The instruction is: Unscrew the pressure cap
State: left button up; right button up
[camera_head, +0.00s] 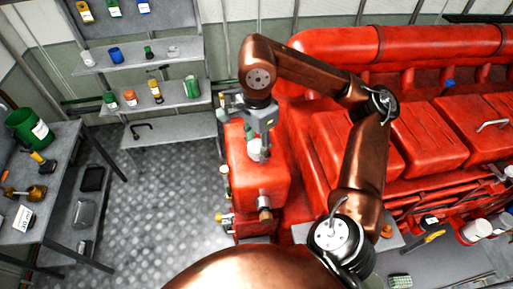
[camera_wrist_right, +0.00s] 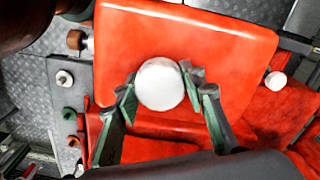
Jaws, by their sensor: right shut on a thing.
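The pressure cap (camera_wrist_right: 159,84) is a round white cap on top of a red box-shaped tank (camera_wrist_right: 220,40). In the right wrist view it sits between the two green-and-grey fingers of my right gripper (camera_wrist_right: 163,92), which are closed on its sides. In the head view my right gripper (camera_head: 256,143) points down at the top of the red tank (camera_head: 262,185), with a pale bit of the cap (camera_head: 259,154) showing beneath it. Whether the cap still touches its neck is hidden. My left gripper is not in view.
The large red engine (camera_head: 430,150) fills the right side. Shelves (camera_head: 165,94) with bottles and cups stand at the back left. A table (camera_head: 65,160) with a green bucket (camera_head: 28,128) and brass parts is at the left. The metal floor (camera_head: 165,190) between is clear.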

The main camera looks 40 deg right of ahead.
jog(key=n, duration=0.7)
jog(key=o, duration=0.9)
jog(key=shift+o, duration=0.2)
jog(key=m, duration=0.5)
jog(key=shift+m, duration=0.4)
jog(key=m, duration=1.2)
jog(key=shift+m, duration=0.4)
jog(key=m, duration=0.6)
jog(key=shift+m, duration=0.4)
jog(key=shift+c, duration=0.4)
